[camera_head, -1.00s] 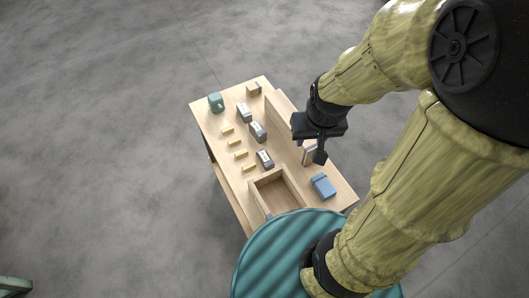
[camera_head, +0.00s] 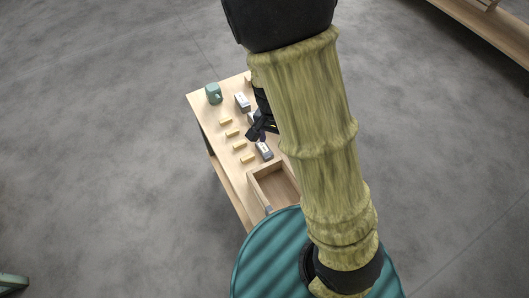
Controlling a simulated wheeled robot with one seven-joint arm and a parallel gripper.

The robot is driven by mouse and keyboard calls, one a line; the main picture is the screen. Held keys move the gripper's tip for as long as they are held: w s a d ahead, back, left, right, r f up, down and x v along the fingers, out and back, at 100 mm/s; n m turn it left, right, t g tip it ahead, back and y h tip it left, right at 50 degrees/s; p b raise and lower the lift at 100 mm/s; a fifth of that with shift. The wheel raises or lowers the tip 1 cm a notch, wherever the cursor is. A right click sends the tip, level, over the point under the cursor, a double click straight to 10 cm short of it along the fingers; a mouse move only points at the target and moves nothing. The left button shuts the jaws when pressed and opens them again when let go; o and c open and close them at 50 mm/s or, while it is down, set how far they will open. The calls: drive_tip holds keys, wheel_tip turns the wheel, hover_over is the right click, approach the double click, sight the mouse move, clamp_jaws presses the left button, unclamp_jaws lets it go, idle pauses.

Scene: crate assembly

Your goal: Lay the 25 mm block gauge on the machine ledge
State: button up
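Grey blocks with pale labelled tops stand on the wooden table (camera_head: 206,122). One grey block (camera_head: 242,102) is toward the back and another grey block (camera_head: 264,150) is nearer the front. The labels are too small to read, so I cannot tell which is the 25 mm gauge. My gripper (camera_head: 258,133) is over the table between these two blocks, where a third grey block is mostly hidden. Its fingers are dark and small, and I cannot tell whether they are open or hold anything. The machine ledge cannot be made out; my arm covers the table's right side.
Several small yellow blocks (camera_head: 232,133) lie in a row left of the grey blocks. A green mug (camera_head: 213,93) stands at the back left corner. An open wooden box (camera_head: 255,190) is at the front. A wooden shelf (camera_head: 490,22) stands far off at top right.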

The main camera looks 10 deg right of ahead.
drive_tip(key=w+a+f+m+t+h+b, duration=0.2)
drive_tip(key=a+f+m+h, duration=0.1)
drive_tip(key=a, duration=0.5)
drive_tip(key=w+a+f+m+t+h+b, duration=0.2)
drive_tip(key=a+f+m+h, duration=0.1)
drive_tip(key=a, duration=0.5)
drive_tip(key=shift+w+m, duration=0.15)
drive_tip(key=shift+m, duration=0.35)
drive_tip(key=shift+w+d+f, duration=0.1)
drive_tip(key=shift+w+f, duration=0.05)
approach(263, 149)
drive_tip(key=x, duration=0.3)
drive_tip(key=shift+f+b, duration=0.15)
drive_tip(key=shift+b, duration=0.15)
drive_tip(key=x, duration=0.5)
drive_tip(key=shift+w+d+f, duration=0.1)
drive_tip(key=shift+d+f, duration=0.15)
drive_tip(key=shift+d, duration=0.05)
